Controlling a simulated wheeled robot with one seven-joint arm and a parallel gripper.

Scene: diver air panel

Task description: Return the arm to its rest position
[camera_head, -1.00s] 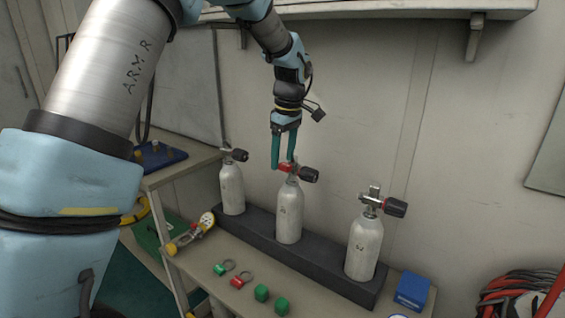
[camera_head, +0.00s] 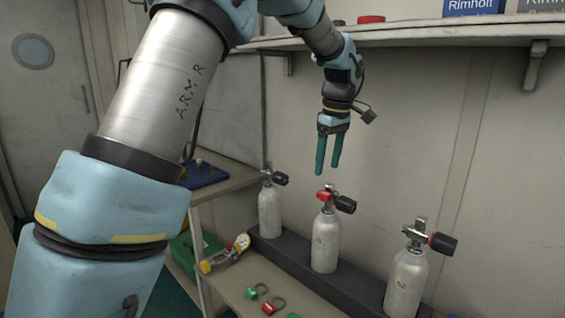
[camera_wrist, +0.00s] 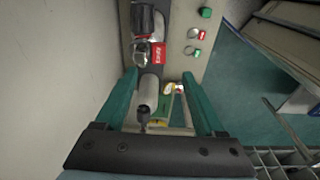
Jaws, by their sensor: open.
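My gripper (camera_head: 328,170) has two teal fingers, spread apart with nothing between them. It points down and hangs just above the middle cylinder (camera_head: 325,240), apart from its valve. That valve carries a red tag (camera_head: 326,197) and a black knob. In the wrist view the teal fingers (camera_wrist: 165,105) frame a cylinder lower down, and the red tag (camera_wrist: 158,55) shows above them. My arm reaches across the left and top of the head view.
A left cylinder (camera_head: 269,210) and a right cylinder (camera_head: 407,280) stand in the same dark rack (camera_head: 290,262). A shelf (camera_head: 420,38) runs along the wall above. Green and red tagged rings (camera_head: 268,307) lie on the bench. A blue tray (camera_head: 205,175) sits at left.

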